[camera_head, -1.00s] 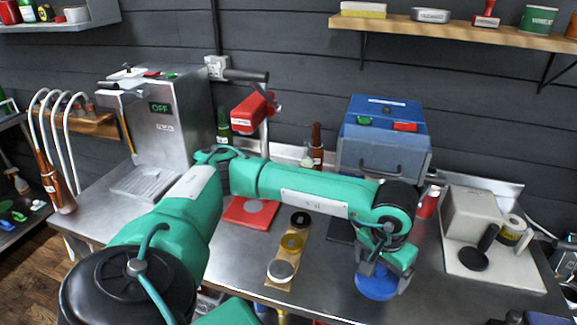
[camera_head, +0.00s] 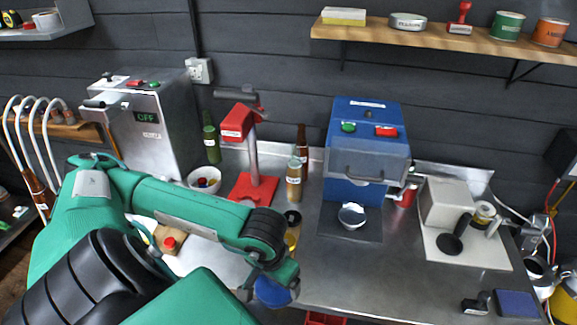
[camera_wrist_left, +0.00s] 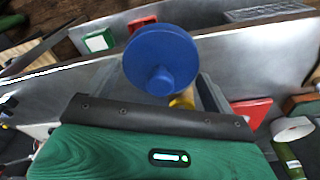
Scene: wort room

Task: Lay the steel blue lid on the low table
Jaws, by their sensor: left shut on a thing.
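The steel blue lid (camera_head: 274,293) is at the lower middle of the head view, at the end of my left arm. In the left wrist view it shows as a round blue disc with a knob (camera_wrist_left: 162,60). My left gripper (camera_head: 268,281) is shut on the lid and holds it in front of the steel bench (camera_head: 370,265). The arm hides part of the bench. I cannot tell which surface is the low table; a dark low surface (camera_head: 18,228) shows at the far left. My right gripper is not in view.
A steel dispenser (camera_head: 148,130) is at the left.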

